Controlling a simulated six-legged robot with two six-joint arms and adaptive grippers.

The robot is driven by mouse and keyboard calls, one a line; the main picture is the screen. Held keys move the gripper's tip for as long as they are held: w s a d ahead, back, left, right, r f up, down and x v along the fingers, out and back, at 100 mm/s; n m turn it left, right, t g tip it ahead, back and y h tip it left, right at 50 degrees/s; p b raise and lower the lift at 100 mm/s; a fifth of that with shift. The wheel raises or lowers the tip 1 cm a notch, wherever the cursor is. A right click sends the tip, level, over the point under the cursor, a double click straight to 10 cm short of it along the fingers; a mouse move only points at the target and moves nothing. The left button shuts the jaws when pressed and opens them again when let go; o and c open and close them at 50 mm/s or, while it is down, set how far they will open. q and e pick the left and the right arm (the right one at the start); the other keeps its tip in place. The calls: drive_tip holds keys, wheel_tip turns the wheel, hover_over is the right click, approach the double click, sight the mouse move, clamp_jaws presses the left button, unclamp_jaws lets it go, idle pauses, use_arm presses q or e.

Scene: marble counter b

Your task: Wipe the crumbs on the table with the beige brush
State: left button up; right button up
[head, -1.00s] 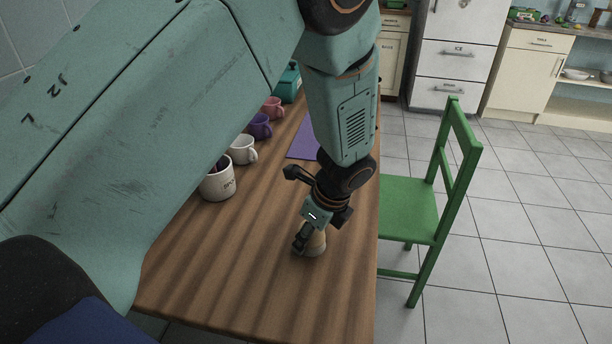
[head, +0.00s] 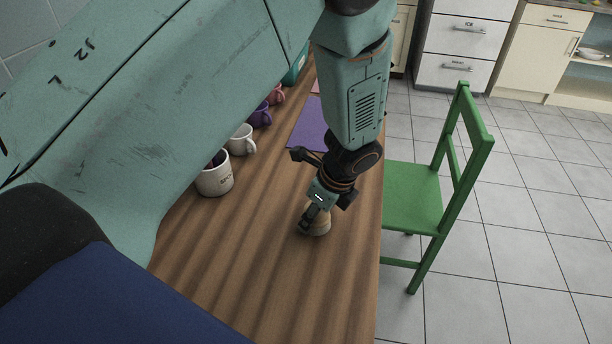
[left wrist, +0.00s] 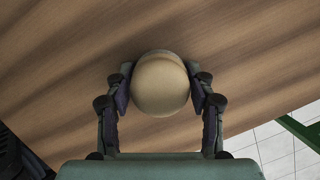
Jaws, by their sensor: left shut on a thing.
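The beige brush (head: 317,224) is at the wooden table (head: 270,270), near its right edge. In the left wrist view the rounded beige top of the brush (left wrist: 160,84) sits between the two fingers. My left gripper (head: 313,214) points down and is shut on the brush. The brush's lower end is at or very near the tabletop; I cannot tell if it touches. I cannot make out any crumbs on the table in either view. My right gripper is not in view.
Several mugs stand along the table's left side, the nearest a white one (head: 215,177) holding something dark. A purple mat (head: 308,125) lies farther back. A green chair (head: 418,195) stands close to the table's right edge. The near tabletop is clear.

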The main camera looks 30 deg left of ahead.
use_arm(q)
wheel_tip(320, 180, up, 2)
drive_tip(key=shift+r+p, duration=0.15)
drive_tip(key=shift+p, duration=0.15)
drive_tip(key=shift+s+d+r+p, duration=0.15)
drive_tip(key=shift+s+r+p, duration=0.05)
drive_tip(key=shift+r+p, duration=0.25)
drive_tip(key=shift+s+d+r+p, duration=0.1)
drive_tip(key=shift+s+r+p, duration=0.05)
drive_tip(key=shift+r+p, duration=0.3)
drive_tip(key=shift+w+a+r+p, duration=0.1)
drive_tip(key=shift+w+r+p, duration=0.05)
drive_tip(key=shift+r+p, duration=0.4)
drive_tip(key=shift+w+a+r+p, duration=0.1)
drive_tip(key=shift+r+p, duration=0.2)
drive_tip(key=shift+p, duration=0.3)
drive_tip(key=p+v, duration=0.2)
drive_tip(key=shift+s+a+r+p, duration=0.15)
drive_tip(key=shift+r+p, duration=0.15)
drive_tip(key=shift+r, duration=0.05)
drive_tip(key=shift+w+a+f, duration=0.15)
drive_tip(key=shift+w, duration=0.05)
drive_tip(key=shift+s, duration=0.15)
